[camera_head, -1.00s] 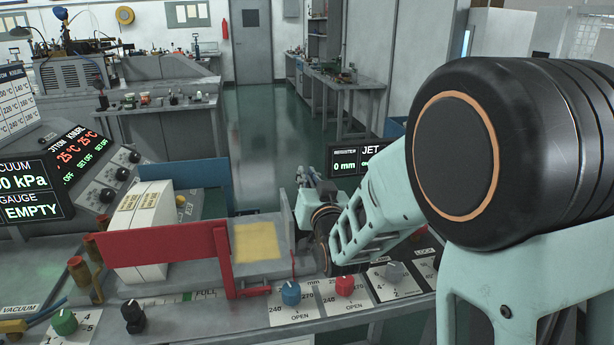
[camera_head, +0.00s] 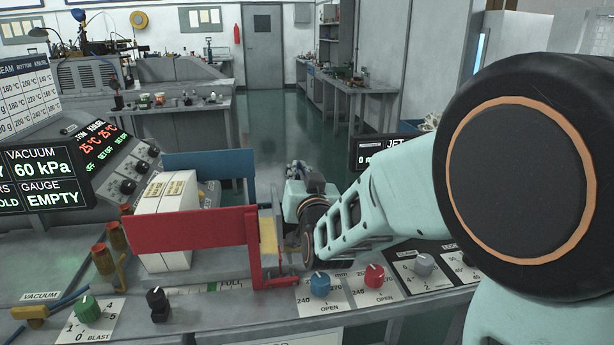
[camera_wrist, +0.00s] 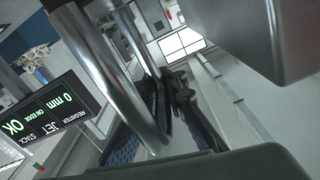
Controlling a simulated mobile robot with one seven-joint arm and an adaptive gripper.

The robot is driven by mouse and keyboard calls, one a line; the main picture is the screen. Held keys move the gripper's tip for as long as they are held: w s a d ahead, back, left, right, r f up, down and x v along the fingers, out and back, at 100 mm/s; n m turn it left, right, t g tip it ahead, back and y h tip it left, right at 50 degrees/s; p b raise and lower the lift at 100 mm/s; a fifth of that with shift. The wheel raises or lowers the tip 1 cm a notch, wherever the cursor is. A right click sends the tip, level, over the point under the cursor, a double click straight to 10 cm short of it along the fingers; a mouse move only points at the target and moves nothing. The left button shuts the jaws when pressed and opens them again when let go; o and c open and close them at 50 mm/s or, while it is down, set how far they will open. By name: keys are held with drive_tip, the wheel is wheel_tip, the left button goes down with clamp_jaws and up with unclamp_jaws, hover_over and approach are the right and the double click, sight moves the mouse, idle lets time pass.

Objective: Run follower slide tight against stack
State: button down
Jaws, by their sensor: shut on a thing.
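The stack of white blanks (camera_head: 165,220) stands on edge at the left, between the red side rail (camera_head: 190,230) and the blue side rail (camera_head: 225,165) in the head view. The grey follower slide (camera_head: 279,222) is right of it, with a visible gap between them. A yellow patch (camera_head: 267,235) shows in that gap. My gripper (camera_head: 294,188) is at the follower's right side, shut on its handle. My arm comes in from the right. The wrist view shows a bent chrome bar (camera_wrist: 135,85) close up; the fingertips are not clear there.
Knobs, including a blue one (camera_head: 320,284) and a red one (camera_head: 374,275), line the front panel below my arm. The gauge display (camera_head: 40,182) reads EMPTY, 60 kPa. The register display (camera_wrist: 45,120) reads 0 mm and OK. Brass-coloured posts (camera_head: 103,258) stand front left.

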drive_tip(key=shift+s+a, duration=0.1)
drive_tip(key=shift+a, duration=0.35)
drive_tip(key=c, duration=2)
unclamp_jaws()
drive_tip(key=shift+d, duration=0.1)
drive_tip(key=shift+s, duration=0.1)
drive_tip(key=shift+v, duration=3.7)
drive_tip(key=shift+r, duration=0.1)
